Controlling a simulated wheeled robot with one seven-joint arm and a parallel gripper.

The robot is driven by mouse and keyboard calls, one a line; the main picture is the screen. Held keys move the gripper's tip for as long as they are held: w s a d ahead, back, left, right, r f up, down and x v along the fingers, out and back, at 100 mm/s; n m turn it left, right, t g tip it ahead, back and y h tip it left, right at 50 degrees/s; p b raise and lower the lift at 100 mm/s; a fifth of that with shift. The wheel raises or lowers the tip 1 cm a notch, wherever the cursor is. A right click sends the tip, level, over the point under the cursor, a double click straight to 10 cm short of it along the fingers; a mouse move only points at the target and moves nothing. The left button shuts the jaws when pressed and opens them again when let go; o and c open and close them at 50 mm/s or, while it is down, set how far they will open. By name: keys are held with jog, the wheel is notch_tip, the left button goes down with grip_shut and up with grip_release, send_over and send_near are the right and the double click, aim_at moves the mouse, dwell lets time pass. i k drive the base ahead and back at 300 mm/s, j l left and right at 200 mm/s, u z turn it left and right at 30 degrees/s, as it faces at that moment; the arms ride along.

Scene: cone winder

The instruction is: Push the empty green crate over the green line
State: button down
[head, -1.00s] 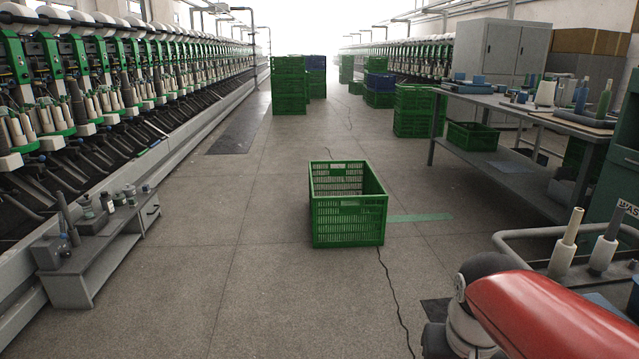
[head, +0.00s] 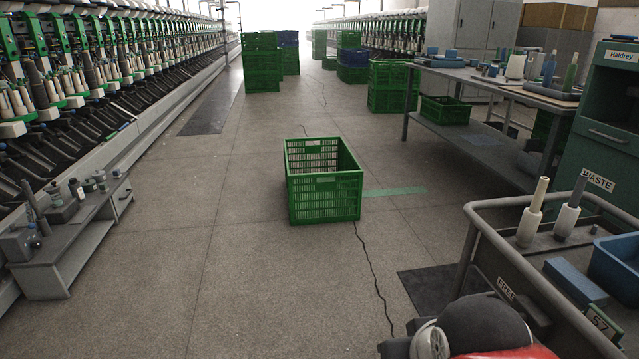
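The empty green crate (head: 324,198) stands upright on the floor near the middle of the head view. Its open top shows no contents. The green line (head: 394,192) is a strip painted on the floor; its visible part runs right from the crate's right side. The crate hides any part of the line behind or under it, so I cannot tell how far it runs to the left. Part of my arm shows at the bottom right edge. My gripper is not in view.
A grey trolley (head: 478,238) with cones and a blue bin stands at the right front, close to my arm. A workbench (head: 460,140) is beyond it. A low grey bench (head: 95,222) stands left. Stacked green crates (head: 262,62) stand farther back. The floor left of the crate is clear.

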aim_at(325, 197)
jog(key=i+j+u, duration=0.1)
jog(key=u, duration=0.3)
jog(key=i+u, duration=0.4)
jog(key=i, duration=4.65)
jog(key=i+j+z, duration=0.1)
jog(key=i+z, duration=0.15)
jog(key=i, duration=0.25)
jog(key=i+j+z, duration=0.3)
jog(key=i, duration=0.25)
jog(key=i+j+z, duration=0.25)
jog(key=i, duration=0.25)
jog(key=z, duration=2.5)
jog(key=j+z, duration=0.1)
jog(key=z, duration=0.4)
jog(key=j+z, duration=0.1)
jog(key=z, duration=0.85)
jog(key=k+j+z, duration=0.1)
jog(key=z, duration=0.4)
jog(key=k+j, duration=0.45)
jog(key=j+z, duration=0.05)
jog(key=j, duration=0.05)
